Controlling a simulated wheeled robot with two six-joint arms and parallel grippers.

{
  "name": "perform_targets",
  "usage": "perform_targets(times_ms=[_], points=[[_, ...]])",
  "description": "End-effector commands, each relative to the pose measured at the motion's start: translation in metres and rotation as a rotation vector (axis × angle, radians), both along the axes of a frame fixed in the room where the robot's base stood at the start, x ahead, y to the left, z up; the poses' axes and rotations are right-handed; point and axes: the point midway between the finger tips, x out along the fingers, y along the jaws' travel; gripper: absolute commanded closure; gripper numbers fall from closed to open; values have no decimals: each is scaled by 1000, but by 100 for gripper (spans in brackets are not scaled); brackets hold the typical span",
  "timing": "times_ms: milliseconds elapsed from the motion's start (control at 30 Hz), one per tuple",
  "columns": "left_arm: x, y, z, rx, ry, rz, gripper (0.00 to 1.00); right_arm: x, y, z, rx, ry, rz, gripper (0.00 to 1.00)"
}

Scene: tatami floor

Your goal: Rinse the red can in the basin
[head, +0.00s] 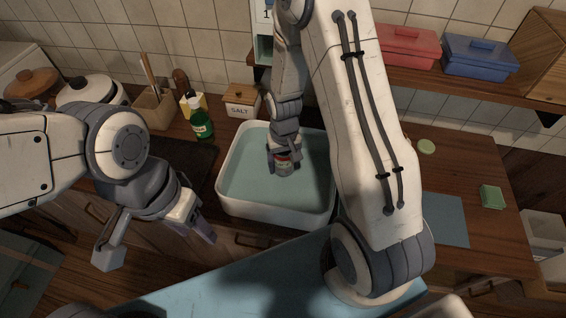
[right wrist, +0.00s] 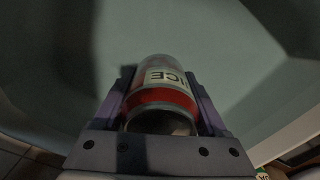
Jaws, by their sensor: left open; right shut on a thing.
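The red can (head: 284,165) is in my right gripper (head: 283,160), inside the white basin (head: 228,201). In the right wrist view the can (right wrist: 160,95) lies between both fingers, showing a red band, a pale label with dark letters and a metal end. The basin holds pale blue-green water (head: 250,175). The can is at or just above the water; I cannot tell how deep it sits. My left gripper (head: 155,240) is open and empty, left of the basin and in front of the counter.
A green bottle (head: 202,122), a salt box (head: 242,103) and a utensil holder (head: 153,108) stand behind and left of the basin. A green sponge (head: 492,197) and a blue mat (head: 443,219) lie on the counter at right. Red (head: 408,47) and blue (head: 480,56) boxes sit on a shelf.

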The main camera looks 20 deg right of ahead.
Motion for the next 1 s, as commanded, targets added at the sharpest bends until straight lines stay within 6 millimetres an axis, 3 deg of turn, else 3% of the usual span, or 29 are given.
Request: perform_targets(times_ms=[367,767,1000], points=[[0,0,0,0,0,0,50,-1,-2,0,0,0,-1,76],[0,0,1,0,0,0,50,-14,-20,0,0,-1,-1,76],[0,0,3,0,0,0,50,-7,-9,0,0,0,3,76]])
